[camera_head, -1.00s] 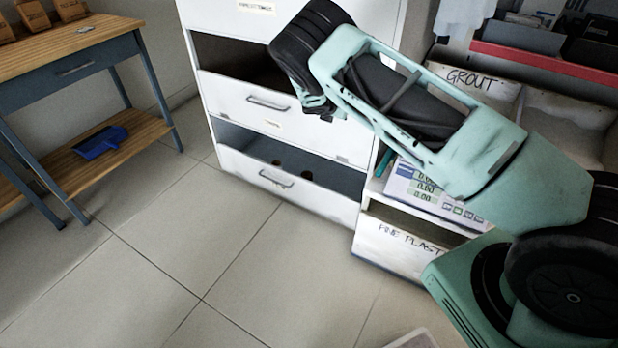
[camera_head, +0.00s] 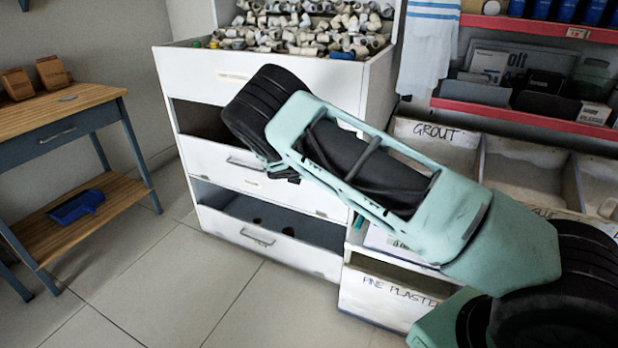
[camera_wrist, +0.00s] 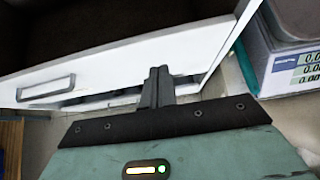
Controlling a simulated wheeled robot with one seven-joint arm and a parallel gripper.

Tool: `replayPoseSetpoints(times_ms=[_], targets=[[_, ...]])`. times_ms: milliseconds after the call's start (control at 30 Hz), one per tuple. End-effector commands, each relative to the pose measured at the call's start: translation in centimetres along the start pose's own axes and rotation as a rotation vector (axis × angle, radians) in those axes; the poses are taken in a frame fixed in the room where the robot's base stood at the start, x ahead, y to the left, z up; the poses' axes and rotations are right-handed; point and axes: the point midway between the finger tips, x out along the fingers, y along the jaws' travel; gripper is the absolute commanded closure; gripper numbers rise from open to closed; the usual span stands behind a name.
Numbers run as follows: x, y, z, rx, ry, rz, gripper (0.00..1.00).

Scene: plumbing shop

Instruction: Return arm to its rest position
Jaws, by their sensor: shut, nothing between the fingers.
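My gripper (camera_wrist: 157,88) shows in the wrist view with its two dark fingers pressed together and nothing between them. It points at a white drawer front with a handle (camera_wrist: 45,88), and I cannot tell the gap between them. In the head view my teal and black arm reaches from the lower right toward the white drawer cabinet (camera_head: 180,70).
The cabinet's lower drawer (camera_head: 268,240) stands open, and pipe fittings (camera_head: 300,28) fill its top. A scale (camera_wrist: 290,60) is close on the right in the wrist view. A wooden workbench (camera_head: 60,118) stands left. Grout bins (camera_head: 436,134) are at right. The floor (camera_head: 150,290) is clear.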

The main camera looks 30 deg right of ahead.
Motion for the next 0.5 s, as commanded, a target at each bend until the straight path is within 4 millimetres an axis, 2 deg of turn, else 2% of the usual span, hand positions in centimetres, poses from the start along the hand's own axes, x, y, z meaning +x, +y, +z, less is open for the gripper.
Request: replayPoseSetpoints(times_ms=[33,200,333,500], targets=[[-1.4,0.2,0.1,-0.002,0.001,0.004,1.0],[-4.4,0.1,0.4,0.0,0.001,0.003,1.0],[-5.8,0.1,0.6,0.0,0.001,0.002,1.0],[-6.5,0.0,0.6,-0.001,0.001,0.001,1.0]])
